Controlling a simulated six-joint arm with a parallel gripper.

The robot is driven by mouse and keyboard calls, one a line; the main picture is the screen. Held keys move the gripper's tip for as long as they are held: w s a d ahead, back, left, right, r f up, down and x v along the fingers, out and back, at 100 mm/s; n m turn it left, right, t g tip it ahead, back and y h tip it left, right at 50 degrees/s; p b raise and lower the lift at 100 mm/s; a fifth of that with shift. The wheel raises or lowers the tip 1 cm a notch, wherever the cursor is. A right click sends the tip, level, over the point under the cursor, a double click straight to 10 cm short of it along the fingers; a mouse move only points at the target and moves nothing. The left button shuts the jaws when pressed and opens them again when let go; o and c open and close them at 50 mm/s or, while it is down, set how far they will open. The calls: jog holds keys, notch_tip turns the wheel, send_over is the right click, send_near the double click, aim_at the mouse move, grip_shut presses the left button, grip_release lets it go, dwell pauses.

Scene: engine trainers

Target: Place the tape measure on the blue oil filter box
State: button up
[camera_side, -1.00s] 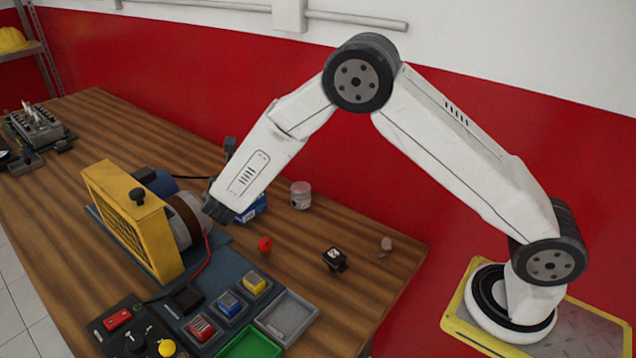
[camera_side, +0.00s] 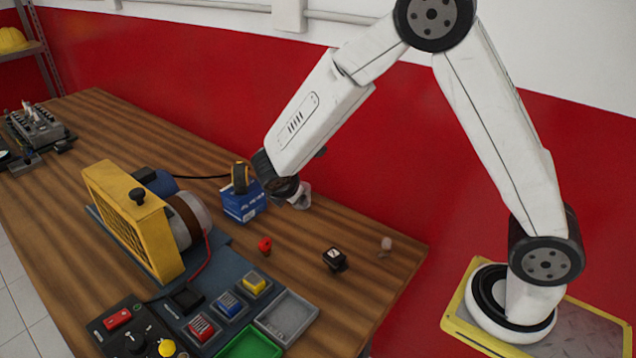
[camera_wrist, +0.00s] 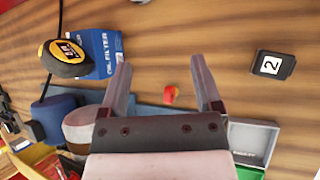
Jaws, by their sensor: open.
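The black and yellow tape measure (camera_side: 240,177) sits upright on top of the blue oil filter box (camera_side: 243,205), towards its left side. In the wrist view the tape measure (camera_wrist: 66,58) overlaps the left part of the box (camera_wrist: 105,52), whose "OIL FILTER" print shows. My gripper (camera_wrist: 161,76) is open and empty, its two fingers spread wide over the wooden table. It is apart from the tape measure, to the right of the box in both views. The fingertips are hard to make out in the side view.
A small red piece (camera_side: 265,245) stands on the table; it shows between my fingers in the wrist view (camera_wrist: 171,95). A black block marked 2 (camera_wrist: 272,65) lies to the right. The yellow-guarded engine trainer (camera_side: 130,220) stands left, with trays (camera_side: 287,317) in front.

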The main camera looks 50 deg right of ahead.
jog(key=s+a+r+m+g+y, duration=0.1)
jog(key=s+m+y, duration=0.6)
jog(key=s+m, duration=1)
jog(key=shift+s+r+m, duration=0.2)
jog(key=shift+r+m, duration=0.1)
jog(key=shift+r, duration=0.05)
